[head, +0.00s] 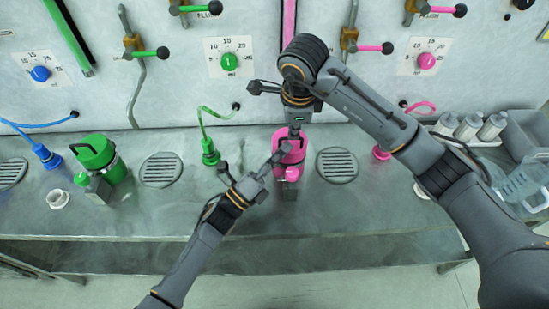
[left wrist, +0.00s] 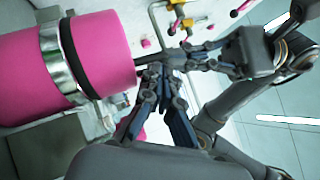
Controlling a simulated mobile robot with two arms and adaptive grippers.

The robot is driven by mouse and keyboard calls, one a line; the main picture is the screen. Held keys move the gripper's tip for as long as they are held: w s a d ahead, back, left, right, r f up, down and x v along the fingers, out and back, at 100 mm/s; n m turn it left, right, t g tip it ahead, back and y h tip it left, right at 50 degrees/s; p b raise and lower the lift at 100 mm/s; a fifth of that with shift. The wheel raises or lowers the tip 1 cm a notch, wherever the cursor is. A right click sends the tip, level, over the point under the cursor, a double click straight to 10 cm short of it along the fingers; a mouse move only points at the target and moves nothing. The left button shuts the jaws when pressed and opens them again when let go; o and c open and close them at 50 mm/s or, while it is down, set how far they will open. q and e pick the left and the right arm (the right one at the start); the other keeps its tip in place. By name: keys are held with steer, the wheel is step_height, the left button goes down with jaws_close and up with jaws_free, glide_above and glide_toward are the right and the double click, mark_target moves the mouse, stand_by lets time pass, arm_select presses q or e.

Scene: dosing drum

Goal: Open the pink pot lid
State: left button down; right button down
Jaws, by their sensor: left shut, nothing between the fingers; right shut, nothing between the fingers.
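The pink pot (head: 296,143) stands on the metal counter near the middle. In the left wrist view its pink lid (left wrist: 101,50) shows sideways, with a metal clamp band (left wrist: 60,55) between it and the pot body (left wrist: 22,70). The lid looks seated. A dark handle is on top, partly hidden by my grippers. My left gripper (head: 279,153) is shut and empty beside the pot's upper left. My right gripper (head: 296,127) is shut and empty, coming down above the lid. In the left wrist view the two grippers are close together near the lid top; whether they touch it I cannot tell.
A green pot (head: 95,158) and white cup (head: 59,199) stand at left. A green hose fitting (head: 210,152) is left of the pink pot. Drain grates (head: 338,164) lie in the counter. White bottles (head: 468,126) and a clear jug (head: 525,183) are at right. The wall has valves and dials.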

steer(key=shift+f, duration=0.1)
steer(key=shift+s, duration=0.1)
arm_select(q)
steer(key=shift+w+r, duration=0.55)
steer(key=shift+r, duration=0.25)
arm_select(e)
steer(key=shift+s, duration=0.2)
steer(key=c, duration=1.5)
jaws_free()
arm_select(q)
steer(key=shift+w+r, duration=0.1)
arm_select(e)
steer(key=shift+o, duration=0.2)
steer(key=shift+w+f, duration=0.1)
steer(key=shift+f, duration=0.05)
